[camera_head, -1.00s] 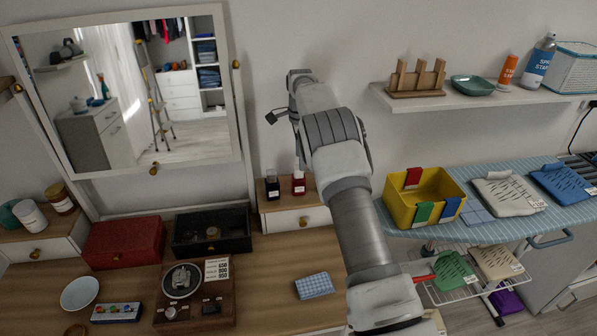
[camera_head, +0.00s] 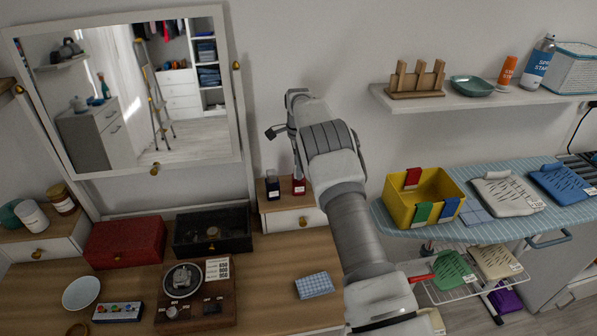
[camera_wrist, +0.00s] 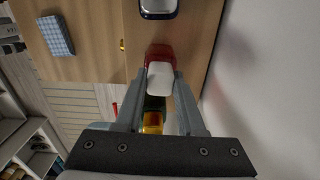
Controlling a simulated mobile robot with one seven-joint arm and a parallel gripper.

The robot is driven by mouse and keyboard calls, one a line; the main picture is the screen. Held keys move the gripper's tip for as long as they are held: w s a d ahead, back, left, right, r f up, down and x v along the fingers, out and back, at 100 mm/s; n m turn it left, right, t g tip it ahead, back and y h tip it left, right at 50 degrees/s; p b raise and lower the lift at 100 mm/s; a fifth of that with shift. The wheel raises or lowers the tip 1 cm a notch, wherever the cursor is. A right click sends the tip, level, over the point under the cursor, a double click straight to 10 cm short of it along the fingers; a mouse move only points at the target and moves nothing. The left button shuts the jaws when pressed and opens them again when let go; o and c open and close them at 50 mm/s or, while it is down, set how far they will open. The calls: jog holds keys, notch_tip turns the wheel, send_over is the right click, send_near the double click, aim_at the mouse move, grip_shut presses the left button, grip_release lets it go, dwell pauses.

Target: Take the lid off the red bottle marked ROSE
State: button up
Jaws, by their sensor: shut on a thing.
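The red bottle (camera_head: 298,187) stands upright on the small drawer unit, to the right of a dark bottle (camera_head: 272,188). Its red body (camera_wrist: 158,53) also shows in the wrist view, just beyond my fingertips. My gripper (camera_wrist: 160,76) is shut on the white lid (camera_wrist: 160,79), with one finger on each side. In the head view my gripper (camera_head: 297,172) is directly above the red bottle and hides most of the lid. The lid looks to be at the bottle's top; I cannot tell whether it is seated or loose. The label cannot be read.
The small drawer unit (camera_head: 300,221) stands against the wall. A black box (camera_head: 212,232) is to its left and a yellow bin (camera_head: 425,195) to its right. The wall shelf (camera_head: 475,100) is up to the right. A checked cloth (camera_head: 314,285) lies on the desk.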

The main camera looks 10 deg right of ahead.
jog(key=shift+r, duration=0.15)
grip_shut()
jog(key=shift+r, duration=0.3)
notch_tip(320, 180, up, 3)
jog(key=shift+s+d+r+b, duration=0.1)
jog(key=shift+d+r+b, duration=0.1)
jog(key=shift+b, duration=0.2)
jog(key=s+d+r+b, duration=0.2)
jog(key=s+d+r, duration=0.4)
jog(key=s+d, duration=0.1)
jog(key=shift+s+d+r, duration=0.35)
jog(key=shift+d, duration=0.25)
jog(key=shift+r+p, duration=0.25)
jog(key=shift+p, duration=0.2)
jog(key=shift+f, duration=0.1)
